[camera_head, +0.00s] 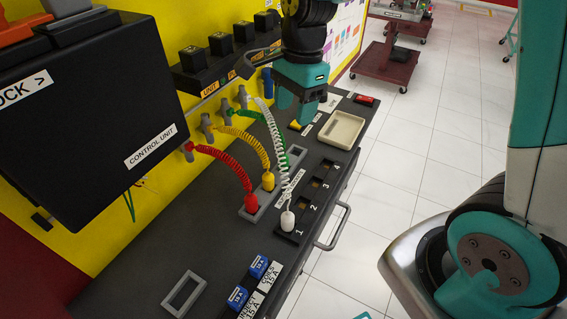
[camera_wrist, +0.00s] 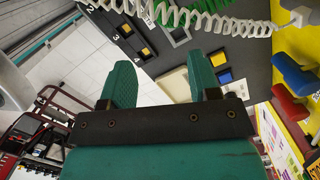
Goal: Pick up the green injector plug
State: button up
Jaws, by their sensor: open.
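The green injector plug (camera_head: 282,163) is at the lower end of a green coiled cable on the bench in the head view. It is partly hidden behind the white coiled cable. In the wrist view, a bit of green cable shows behind the white coil at the top; the plug itself is not clear there. My gripper (camera_head: 299,108) hangs above the bench, above and beyond the green plug and apart from it. It also shows in the wrist view (camera_wrist: 163,65), with its two fingers spread and nothing between them.
Red (camera_head: 250,202) and yellow (camera_head: 268,182) plugs stand at left of the row. A white plug (camera_head: 287,221) is at slot 1 of the numbered block (camera_head: 309,201). A cream tray (camera_head: 360,139) lies farther back. The control unit (camera_head: 95,100) stands left.

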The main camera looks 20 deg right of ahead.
aim_at(284, 154)
jog(key=f, duration=0.5)
jog(key=a+f, duration=0.1)
jog(key=f, duration=0.1)
jog(key=shift+s+f, duration=0.15)
jog(key=shift+f, duration=0.15)
jog(key=shift+a+f+p, duration=0.25)
jog(key=shift+f, duration=0.65)
jog(key=shift+a+f+p, duration=0.2)
jog(key=shift+f, duration=0.7)
jog(key=shift+a+f+p, duration=0.25)
jog(key=shift+f, duration=0.65)
jog(key=shift+c, duration=0.2)
jog(key=c, duration=1)
